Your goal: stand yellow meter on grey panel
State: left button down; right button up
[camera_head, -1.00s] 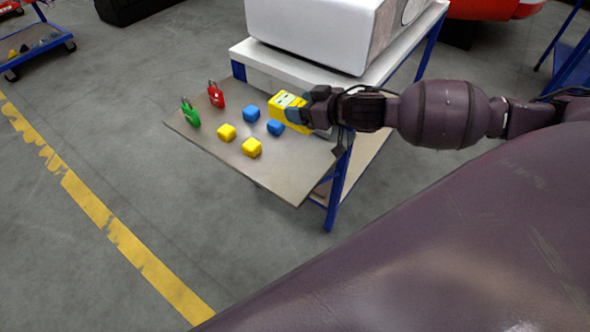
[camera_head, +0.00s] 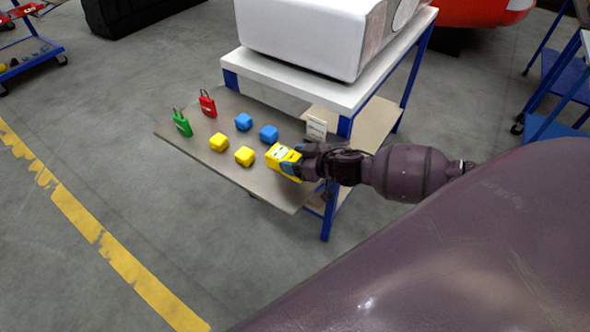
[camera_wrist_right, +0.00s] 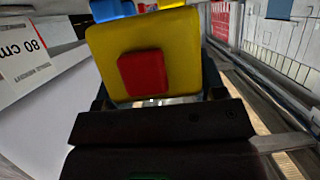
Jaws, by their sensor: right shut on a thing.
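The yellow meter (camera_head: 278,157) is in my right gripper (camera_head: 291,163), at the near right part of the grey panel (camera_head: 215,159). I cannot tell whether the meter touches the panel or is held just above it. In the right wrist view the yellow meter (camera_wrist_right: 106,65) fills the upper middle, with a red square on its face, and the right gripper (camera_wrist_right: 155,103) is shut on it from below in the picture. The fingers hide part of the meter. My left gripper is out of view.
A white card (camera_head: 316,128) stands behind the gripper. A white-topped blue-legged table (camera_head: 345,95) carries a large white block (camera_head: 305,37).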

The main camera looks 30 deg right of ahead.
jog(key=shift+f, duration=2)
jog(key=shift+f, duration=0.15)
jog(key=o, duration=1.2)
jog(key=shift+c, duration=0.2)
jog(key=shift+f, duration=0.1)
